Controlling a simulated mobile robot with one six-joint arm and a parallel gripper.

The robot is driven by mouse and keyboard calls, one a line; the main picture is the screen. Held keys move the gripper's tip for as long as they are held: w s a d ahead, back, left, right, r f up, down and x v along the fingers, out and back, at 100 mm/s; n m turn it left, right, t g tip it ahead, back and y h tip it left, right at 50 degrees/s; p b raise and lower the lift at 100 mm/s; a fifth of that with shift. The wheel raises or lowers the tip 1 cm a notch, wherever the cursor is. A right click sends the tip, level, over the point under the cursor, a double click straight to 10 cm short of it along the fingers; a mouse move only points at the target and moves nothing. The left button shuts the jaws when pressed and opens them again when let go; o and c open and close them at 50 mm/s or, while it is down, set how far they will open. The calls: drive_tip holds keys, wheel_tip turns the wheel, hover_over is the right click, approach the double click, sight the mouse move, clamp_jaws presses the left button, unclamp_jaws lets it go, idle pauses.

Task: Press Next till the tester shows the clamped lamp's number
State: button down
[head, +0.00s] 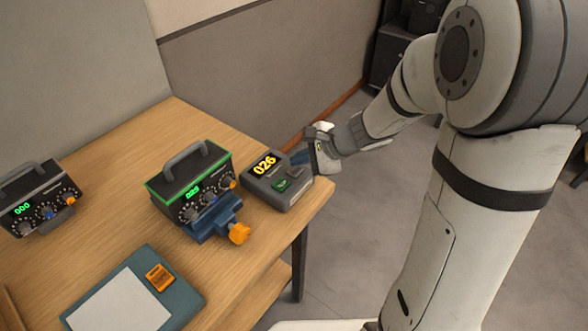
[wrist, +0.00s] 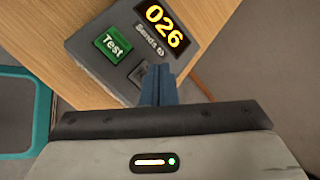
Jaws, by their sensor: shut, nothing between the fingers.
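The tester (head: 262,190) is a dark grey box near the table's right edge; its yellow display reads 026, also in the wrist view (wrist: 165,25). It has a green Test button (wrist: 112,45) and a grey, unlabelled-looking button (wrist: 138,76), partly hidden by my fingers. My gripper (wrist: 158,72) is shut and empty, its blue fingertips at the tester beside the grey button; I cannot tell if they touch it. In the head view my gripper (head: 299,157) is at the tester's right side. The clamped lamp unit (head: 183,180), black with green trim, shows green digits that look like 029.
A blue clamp (head: 208,220) with an orange knob (head: 239,233) holds the lamp unit. Another black unit (head: 42,197) reading 000 stands at left. A teal board (head: 185,298) with a white sheet and orange tag lies in front. Bare wood lies between them.

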sight(299, 172)
drive_tip(key=shift+f+b, duration=0.5)
drive_tip(key=shift+b, duration=0.1)
drive_tip(key=shift+f+b, duration=0.3)
drive_tip(key=shift+b, duration=0.05)
idle(0.6)
drive_tip(key=shift+r, duration=0.15)
drive_tip(key=shift+r+p, duration=0.5)
drive_tip(key=shift+r, duration=0.15)
drive_tip(key=shift+r, duration=0.1)
wheel_tip(299, 172, up, 5)
drive_tip(key=p, duration=0.4)
drive_tip(key=shift+s, duration=0.1)
idle(0.8)
